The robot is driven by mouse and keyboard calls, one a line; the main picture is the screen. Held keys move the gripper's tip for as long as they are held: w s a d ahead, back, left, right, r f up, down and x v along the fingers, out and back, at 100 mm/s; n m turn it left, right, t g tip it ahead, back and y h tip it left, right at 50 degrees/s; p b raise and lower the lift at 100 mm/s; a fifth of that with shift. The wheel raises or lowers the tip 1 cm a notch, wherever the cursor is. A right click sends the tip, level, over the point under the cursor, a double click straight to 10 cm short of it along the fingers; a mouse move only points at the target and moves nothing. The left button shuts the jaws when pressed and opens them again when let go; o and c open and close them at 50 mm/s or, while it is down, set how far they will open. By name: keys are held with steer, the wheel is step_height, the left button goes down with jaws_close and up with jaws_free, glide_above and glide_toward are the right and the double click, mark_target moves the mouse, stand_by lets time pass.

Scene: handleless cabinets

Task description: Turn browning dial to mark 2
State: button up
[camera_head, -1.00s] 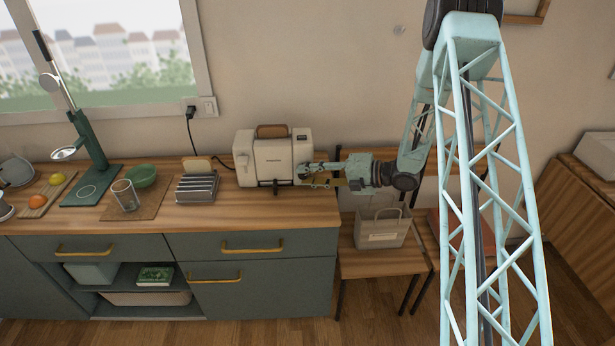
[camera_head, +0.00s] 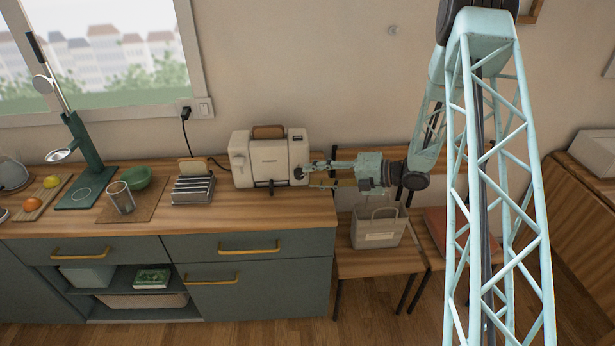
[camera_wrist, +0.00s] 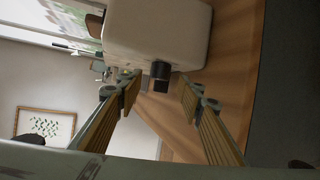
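The white toaster (camera_head: 268,160) stands on the counter near its right end. A dark dial (camera_wrist: 160,70) sticks out from the toaster's side in the wrist view; its mark cannot be read. My gripper (camera_head: 312,175) is at the toaster's right side in the head view. In the wrist view my gripper (camera_wrist: 160,93) has its two fingers spread apart with nothing between the pads. The dial lies just beyond the fingertips, roughly in line with the gap between them.
A toast rack (camera_head: 193,188) with bread stands left of the toaster. A cup (camera_head: 121,197) and a green bowl (camera_head: 137,177) stand further left. A paper bag (camera_head: 377,232) sits on a lower bench below my gripper. The counter in front of the toaster is clear.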

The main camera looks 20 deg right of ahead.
steer(key=v, duration=0.7)
steer(key=shift+s+d+r, duration=0.15)
steer(key=shift+s+d, duration=0.1)
steer(key=shift+s, duration=0.05)
steer(key=shift+w, duration=0.1)
stand_by(0.4)
